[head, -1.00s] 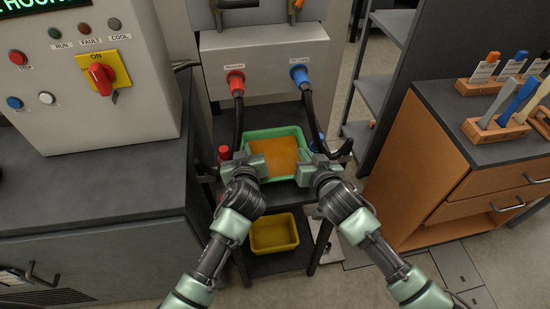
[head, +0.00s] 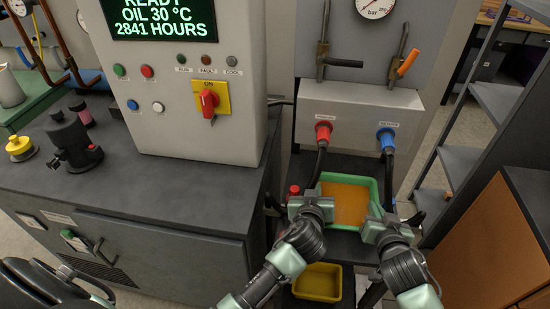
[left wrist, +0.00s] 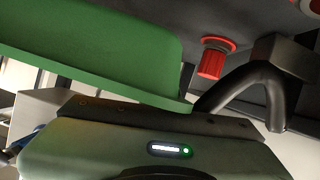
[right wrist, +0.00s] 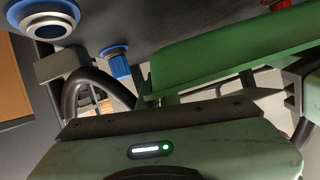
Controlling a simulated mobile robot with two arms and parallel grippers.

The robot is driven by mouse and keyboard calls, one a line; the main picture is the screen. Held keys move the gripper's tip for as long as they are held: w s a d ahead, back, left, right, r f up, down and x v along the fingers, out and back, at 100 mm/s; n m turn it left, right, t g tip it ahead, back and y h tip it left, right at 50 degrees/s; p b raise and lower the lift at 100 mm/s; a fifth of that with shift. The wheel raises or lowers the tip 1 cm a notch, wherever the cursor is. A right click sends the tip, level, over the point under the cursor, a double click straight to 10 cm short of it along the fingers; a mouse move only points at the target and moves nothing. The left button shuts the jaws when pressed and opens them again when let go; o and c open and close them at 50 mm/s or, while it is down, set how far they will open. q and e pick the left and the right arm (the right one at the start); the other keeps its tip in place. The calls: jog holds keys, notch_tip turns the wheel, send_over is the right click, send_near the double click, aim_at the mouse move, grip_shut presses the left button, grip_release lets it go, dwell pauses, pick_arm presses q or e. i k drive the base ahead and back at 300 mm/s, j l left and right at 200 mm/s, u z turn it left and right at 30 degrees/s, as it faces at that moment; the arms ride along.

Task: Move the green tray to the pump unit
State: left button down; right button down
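The green tray (head: 350,178) holds something flat and orange and is at the dark stand below the hose ports; I cannot tell whether it rests on the shelf. My left gripper (head: 314,207) is at the tray's left side and seems shut on its rim. My right gripper (head: 377,229) is at the right side, likewise. The tray's green wall fills part of the left wrist view (left wrist: 90,55) and the right wrist view (right wrist: 225,60); the fingertips are hidden there. A grey control cabinet (head: 180,110), apparently the pump unit, stands on a dark-topped base to the left.
A red port (head: 323,131) and a blue port (head: 387,137) with dark hoses sit just behind the tray. A yellow bin (head: 318,283) is on the lower shelf. A black fitting (head: 72,145) and yellow knob (head: 19,148) stand on the counter (head: 200,190), whose front is clear.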

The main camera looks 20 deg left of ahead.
aim_at(184, 190)
jog(key=k+j+z, duration=0.1)
jog(key=z, duration=0.2)
jog(key=k+z, duration=0.3)
jog(key=k+j+z, duration=0.15)
jog(key=k+z, duration=0.6)
jog(key=k, duration=0.15)
jog(key=k+u, duration=0.3)
jog(key=u, duration=0.15)
jog(key=j+u, duration=0.15)
jog(key=u, duration=0.3)
jog(key=k+j+u, duration=0.1)
jog(key=u, duration=0.35)
jog(key=i+j, duration=0.25)
jog(key=i, duration=0.2)
jog(key=i+j, duration=0.3)
jog(key=i, duration=0.15)
